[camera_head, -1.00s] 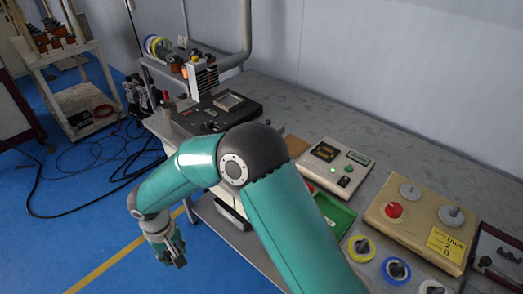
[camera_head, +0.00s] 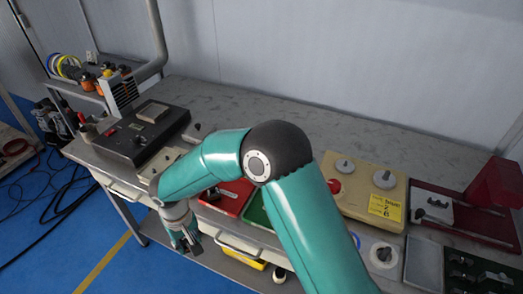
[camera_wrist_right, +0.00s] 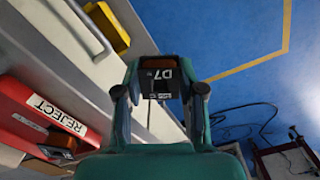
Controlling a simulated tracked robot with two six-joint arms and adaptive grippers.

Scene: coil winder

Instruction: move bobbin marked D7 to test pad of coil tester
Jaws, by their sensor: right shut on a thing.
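My right gripper (camera_head: 187,243) hangs low in front of the bench's front edge in the head view. In the right wrist view its two fingers (camera_wrist_right: 165,92) are shut on the dark bobbin marked D7 (camera_wrist_right: 166,77), with its white lettering facing the camera. A dark box with a pale square plate (camera_head: 152,111) stands at the far left of the bench. My left gripper is not in view.
A red REJECT tray (camera_wrist_right: 45,112) is beside the gripper. A green tray (camera_head: 257,212) is partly behind my arm. A beige box (camera_head: 358,188) with knobs and a yellow label stands right of it. A yellow bin (camera_head: 242,259) is below. The bench's back strip is clear.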

